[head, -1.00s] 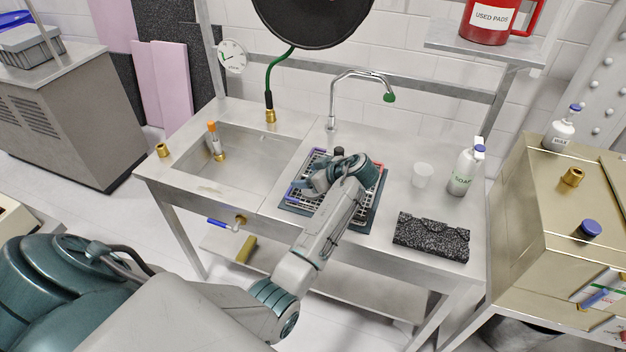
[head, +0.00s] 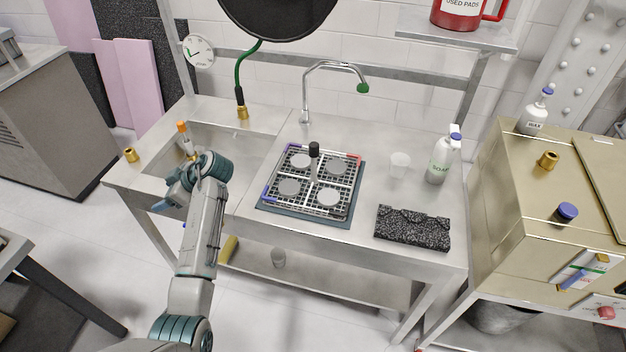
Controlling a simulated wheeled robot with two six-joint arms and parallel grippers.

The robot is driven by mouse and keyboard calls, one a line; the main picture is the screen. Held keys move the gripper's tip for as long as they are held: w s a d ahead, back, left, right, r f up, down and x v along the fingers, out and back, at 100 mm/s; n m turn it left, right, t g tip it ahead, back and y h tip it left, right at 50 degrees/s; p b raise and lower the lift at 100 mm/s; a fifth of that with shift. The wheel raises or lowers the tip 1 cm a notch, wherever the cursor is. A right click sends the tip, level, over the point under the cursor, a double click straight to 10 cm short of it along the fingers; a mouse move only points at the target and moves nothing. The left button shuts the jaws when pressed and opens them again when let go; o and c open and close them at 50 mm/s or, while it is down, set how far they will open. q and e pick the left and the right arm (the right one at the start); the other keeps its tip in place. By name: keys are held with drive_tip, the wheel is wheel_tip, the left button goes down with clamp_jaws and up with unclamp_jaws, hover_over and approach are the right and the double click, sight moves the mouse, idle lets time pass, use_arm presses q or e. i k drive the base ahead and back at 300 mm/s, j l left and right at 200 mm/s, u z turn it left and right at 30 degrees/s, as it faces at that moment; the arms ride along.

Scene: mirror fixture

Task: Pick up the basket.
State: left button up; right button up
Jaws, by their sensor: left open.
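The basket (head: 268,190) is a square wire frame with coloured corner pieces and a black-topped upright handle (head: 314,160) at its middle. It sits on a dark mat (head: 345,219) on the steel bench, right of the sink. Grey discs (head: 289,187) lie in its compartments. My left gripper (head: 168,197) is open over the front of the sink, left of the basket and apart from it. My left forearm hides part of the sink's front edge. My right gripper is not in view.
The sink (head: 228,150) holds an orange-topped fitting (head: 184,136). A tap (head: 306,95) stands behind the basket. A white cup (head: 399,165), a soap bottle (head: 440,160) and a black speckled block (head: 412,228) are to its right. A black round disc (head: 283,15) hangs above.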

sight(313, 150)
drive_tip(key=i+l, duration=0.15)
drive_tip(key=l, duration=0.3)
drive_tip(key=i+l+u, duration=0.1)
drive_tip(key=l, duration=0.35)
drive_tip(key=i+l, duration=0.15)
drive_tip(key=l, duration=0.25)
drive_tip(key=i+l, duration=0.1)
drive_tip(key=l, duration=0.35)
drive_tip(key=u, duration=0.05)
